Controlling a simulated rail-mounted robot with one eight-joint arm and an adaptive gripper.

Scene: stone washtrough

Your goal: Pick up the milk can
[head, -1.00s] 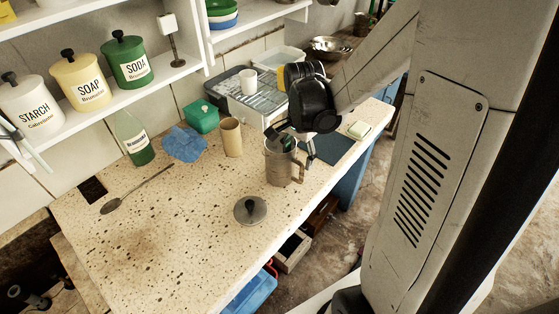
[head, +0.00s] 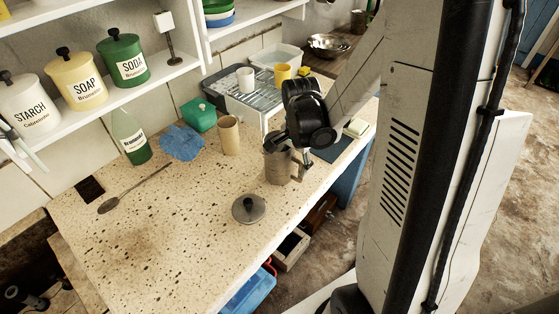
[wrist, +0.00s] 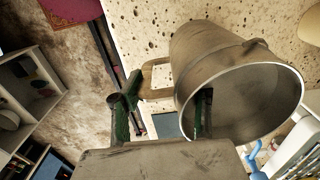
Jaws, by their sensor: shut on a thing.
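The milk can (head: 278,167) is a worn grey metal can with a side handle. It is upright at the worktop's right part; I cannot tell whether its base touches the top. My gripper (head: 290,149) is at its rim from above, on the handle side. In the wrist view the can's open mouth (wrist: 250,100) faces the camera. One finger is inside the mouth and the other is outside, beyond the handle (wrist: 157,78). My gripper (wrist: 163,112) is shut on the can, with wall and handle between the fingers. The contact itself is partly hidden.
A round grey lid (head: 249,208) lies in front of the can. A tan cup (head: 229,135), a green box (head: 201,116) and a blue cloth (head: 181,143) stand or lie behind left. A soap bar (head: 356,128) is at right. The front left worktop is clear.

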